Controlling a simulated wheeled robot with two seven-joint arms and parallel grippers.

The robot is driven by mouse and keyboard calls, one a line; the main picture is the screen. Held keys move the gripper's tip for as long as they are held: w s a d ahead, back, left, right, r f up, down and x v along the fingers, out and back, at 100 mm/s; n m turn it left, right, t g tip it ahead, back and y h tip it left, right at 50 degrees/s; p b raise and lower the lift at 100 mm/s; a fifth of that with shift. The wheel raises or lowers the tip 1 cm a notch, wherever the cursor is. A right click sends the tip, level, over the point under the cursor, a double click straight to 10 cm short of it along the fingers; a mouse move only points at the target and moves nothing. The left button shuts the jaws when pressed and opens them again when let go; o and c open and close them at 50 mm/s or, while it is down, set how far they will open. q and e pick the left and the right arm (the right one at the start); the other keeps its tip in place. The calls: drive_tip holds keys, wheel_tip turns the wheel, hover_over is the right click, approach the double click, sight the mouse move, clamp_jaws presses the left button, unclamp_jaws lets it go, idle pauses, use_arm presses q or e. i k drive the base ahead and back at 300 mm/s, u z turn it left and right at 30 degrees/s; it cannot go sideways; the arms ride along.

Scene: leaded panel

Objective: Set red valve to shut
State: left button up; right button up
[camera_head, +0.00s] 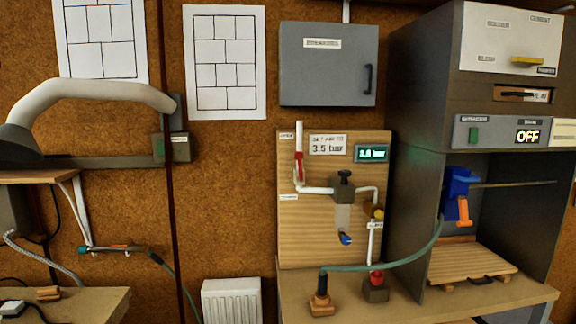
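A red lever valve (299,168) sits on the white vertical pipe at the upper left of a wooden panel (300,236). Its lever looks roughly upright, in line with the pipe. One small label (287,137) is above left of it and another (288,197) below left; both are too small to read. A second red part, a knob (376,277), tops a dark block on the bench under the panel. I cannot tell for sure which red part is the red valve. Neither of my grippers is in view.
The panel also bears a "3.5 bar" sign (328,145), a green display (372,153), a dark regulator (344,184) and a blue handle (346,239). A green hose (400,262) crosses before the panel's foot. A grey cabinet (415,120) reading OFF stands right, a white radiator (231,300) lower left.

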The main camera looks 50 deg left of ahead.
sight(299, 156)
drive_tip(key=u, duration=1.6)
